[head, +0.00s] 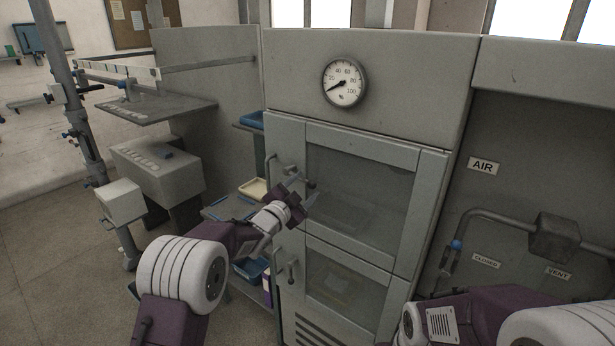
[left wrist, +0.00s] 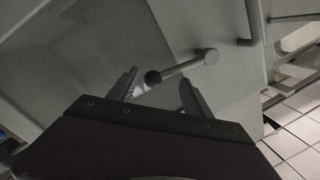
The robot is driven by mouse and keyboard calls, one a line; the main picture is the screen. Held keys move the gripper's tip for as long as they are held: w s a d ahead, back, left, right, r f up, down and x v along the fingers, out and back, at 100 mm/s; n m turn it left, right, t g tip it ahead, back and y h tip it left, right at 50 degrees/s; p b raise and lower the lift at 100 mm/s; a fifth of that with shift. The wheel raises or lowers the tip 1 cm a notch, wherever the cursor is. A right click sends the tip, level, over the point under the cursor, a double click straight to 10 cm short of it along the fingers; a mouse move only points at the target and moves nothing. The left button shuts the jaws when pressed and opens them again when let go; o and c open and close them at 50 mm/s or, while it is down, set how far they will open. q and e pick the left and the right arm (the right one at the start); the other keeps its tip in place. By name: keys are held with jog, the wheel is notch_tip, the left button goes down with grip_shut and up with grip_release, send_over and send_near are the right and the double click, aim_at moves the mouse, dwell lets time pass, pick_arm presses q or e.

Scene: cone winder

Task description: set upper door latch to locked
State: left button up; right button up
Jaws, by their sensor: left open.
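The upper door (head: 362,140) is a grey-framed glass door on the cabinet and looks closed. Its latch (left wrist: 182,67) is a short grey lever with a round pivot at one end and a dark round knob at the other. In the head view the latch (head: 312,183) is small and partly hidden by my gripper. My left gripper (head: 303,189) is open in front of the upper door's left side. In the left wrist view the latch's knob end lies between the two fingertips in the picture; I cannot tell whether they touch. My right gripper is not in view.
A lower glass door (head: 345,290) with its own handle (head: 292,270) is below. A dial gauge (head: 344,83) is above. A pipe with a valve (head: 556,238) is at the right. Shelves with trays (head: 254,188) stand left of the cabinet.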

aim_at(310, 186)
pick_arm(q)
jog(key=shift+w+d+r+p, duration=0.1)
jog(key=shift+w+d+p, duration=0.3)
jog(key=shift+w+d, duration=0.75)
jog(key=shift+a, duration=0.2)
jog(key=c, duration=1)
jog(key=shift+s+d, duration=0.15)
jog(key=shift+d, duration=0.05)
grip_shut()
jog(key=shift+a+f, duration=0.1)
jog(key=shift+f, duration=0.15)
